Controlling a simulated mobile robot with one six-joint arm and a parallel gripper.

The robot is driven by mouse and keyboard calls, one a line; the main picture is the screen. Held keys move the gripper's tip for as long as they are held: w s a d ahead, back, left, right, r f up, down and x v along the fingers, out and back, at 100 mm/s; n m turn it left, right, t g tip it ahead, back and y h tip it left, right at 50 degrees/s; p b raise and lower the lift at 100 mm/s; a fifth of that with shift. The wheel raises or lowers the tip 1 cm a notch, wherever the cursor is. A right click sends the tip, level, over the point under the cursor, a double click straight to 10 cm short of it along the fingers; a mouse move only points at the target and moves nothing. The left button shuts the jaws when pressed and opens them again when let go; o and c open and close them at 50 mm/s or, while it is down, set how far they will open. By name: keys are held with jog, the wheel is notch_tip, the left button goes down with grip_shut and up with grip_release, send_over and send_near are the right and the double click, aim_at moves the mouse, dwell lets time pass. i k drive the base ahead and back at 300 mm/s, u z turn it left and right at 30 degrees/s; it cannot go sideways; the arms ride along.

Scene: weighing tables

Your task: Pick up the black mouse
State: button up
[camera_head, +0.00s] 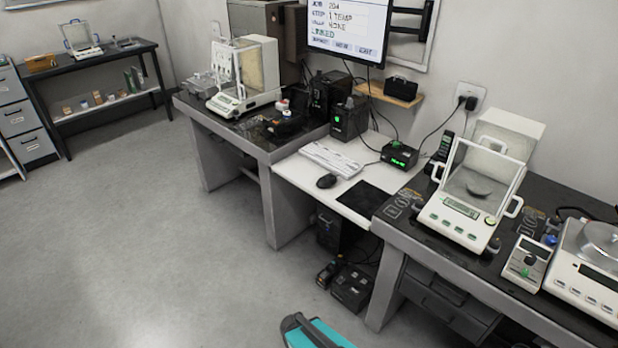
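The black mouse (327,181) is small and dark and lies on the white desk (310,184), close to its front edge. It sits in front of the white keyboard (331,159) and to the left of a flat black pad (367,198). It is apart from both, and nothing covers it. I cannot make out my gripper in this view.
A dark balance table (222,140) stands left of the desk, and another (430,250) with a balance (470,205) stands right. Behind the mouse are a monitor (346,28) and black boxes. Dark boxes (352,288) lie on the floor below. Open floor spreads left.

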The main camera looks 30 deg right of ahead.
aim_at(323, 183)
jog(key=u, duration=0.7)
jog(key=i, duration=0.8)
jog(key=u, duration=0.45)
